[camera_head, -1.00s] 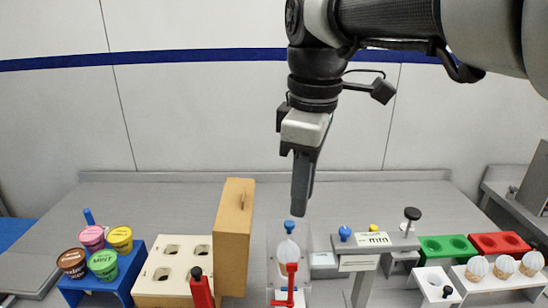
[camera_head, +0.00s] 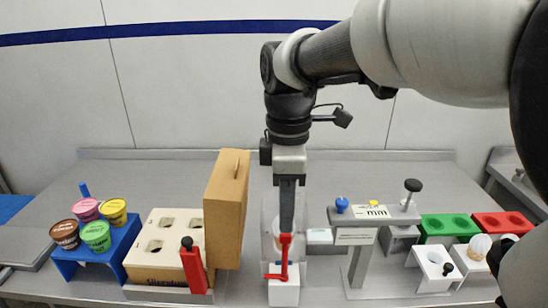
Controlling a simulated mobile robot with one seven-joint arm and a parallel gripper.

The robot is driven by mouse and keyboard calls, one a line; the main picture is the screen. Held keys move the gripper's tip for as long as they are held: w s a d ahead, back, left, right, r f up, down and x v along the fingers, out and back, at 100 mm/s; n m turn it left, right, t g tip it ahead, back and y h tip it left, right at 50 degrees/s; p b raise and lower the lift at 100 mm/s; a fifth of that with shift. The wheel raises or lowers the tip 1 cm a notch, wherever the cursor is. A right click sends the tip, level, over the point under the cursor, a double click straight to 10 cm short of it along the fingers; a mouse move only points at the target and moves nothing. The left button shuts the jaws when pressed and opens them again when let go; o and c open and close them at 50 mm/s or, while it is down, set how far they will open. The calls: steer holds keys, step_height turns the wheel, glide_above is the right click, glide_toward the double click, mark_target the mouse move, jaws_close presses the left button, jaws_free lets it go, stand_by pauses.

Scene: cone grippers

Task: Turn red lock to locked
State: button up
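The red lock (camera_head: 285,250) is a red upright handle with a crosspiece low down, on the front of a white block (camera_head: 284,292) at the middle of the counter. My gripper (camera_head: 286,228) points straight down, with its fingertips at the top of the red lock or just behind it. I see the fingers edge-on, so their opening does not show, and I cannot tell if they touch the lock. The clear holder (camera_head: 269,222) behind the lock is largely hidden by my gripper.
A tan wooden box (camera_head: 227,210) stands close on the left, beside a cream box with a red lever (camera_head: 194,266). A grey stand (camera_head: 362,250) stands on the right. Ice cream tubs (camera_head: 96,236) sit far left; green and red trays (camera_head: 449,226) are at right.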

mark_target(285, 235)
steer(key=shift+f+b, duration=0.3)
steer(key=shift+f, duration=2.05)
jaws_close()
